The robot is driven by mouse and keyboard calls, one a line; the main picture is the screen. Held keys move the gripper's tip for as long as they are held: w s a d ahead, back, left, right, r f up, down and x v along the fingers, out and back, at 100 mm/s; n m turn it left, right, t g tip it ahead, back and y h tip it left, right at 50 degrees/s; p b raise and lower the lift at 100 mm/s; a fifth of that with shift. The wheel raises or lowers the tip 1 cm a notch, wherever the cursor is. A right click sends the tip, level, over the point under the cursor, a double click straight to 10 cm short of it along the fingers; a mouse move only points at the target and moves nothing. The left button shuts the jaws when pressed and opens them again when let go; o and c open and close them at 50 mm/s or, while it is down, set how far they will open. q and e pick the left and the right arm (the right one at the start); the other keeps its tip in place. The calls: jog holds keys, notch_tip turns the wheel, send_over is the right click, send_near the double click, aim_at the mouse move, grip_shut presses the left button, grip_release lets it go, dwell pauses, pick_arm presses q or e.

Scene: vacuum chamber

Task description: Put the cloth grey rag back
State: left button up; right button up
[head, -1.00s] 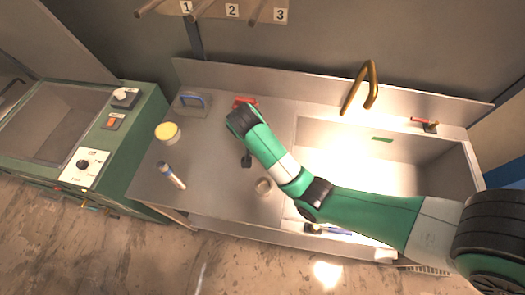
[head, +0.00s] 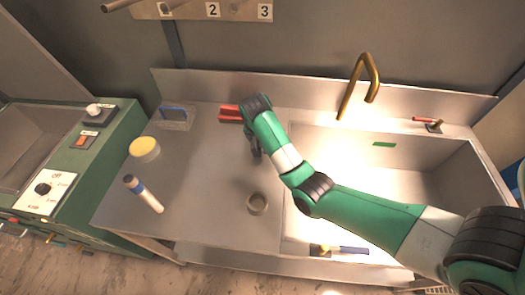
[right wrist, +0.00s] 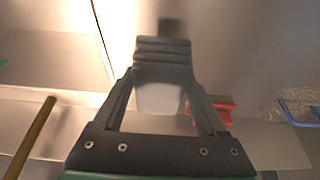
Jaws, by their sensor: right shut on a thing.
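My right gripper (head: 257,152) is low over the steel counter, left of the sink. In the right wrist view its fingertips (right wrist: 162,45) are together. What they hold is hidden between them or too small to identify. A dark patch lies just beyond the fingertips; I cannot tell whether it is an object or a shadow. I cannot make out the grey cloth rag in either view. My left gripper is not in view.
A brass faucet (head: 359,85) rises behind.

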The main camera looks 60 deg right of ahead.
jog(key=shift+d+f, duration=0.3)
jog(key=shift+d, duration=0.1)
jog(key=shift+d+f, duration=0.1)
jog(key=shift+f, duration=0.15)
jog(key=f, duration=0.1)
jog(key=f+b, duration=0.2)
jog(key=shift+d+f, duration=0.25)
jog(key=shift+f, duration=0.1)
jog(key=shift+r, duration=0.1)
jog(key=shift+f, duration=0.2)
jog(key=o, duration=1.2)
jog(key=shift+o, duration=0.2)
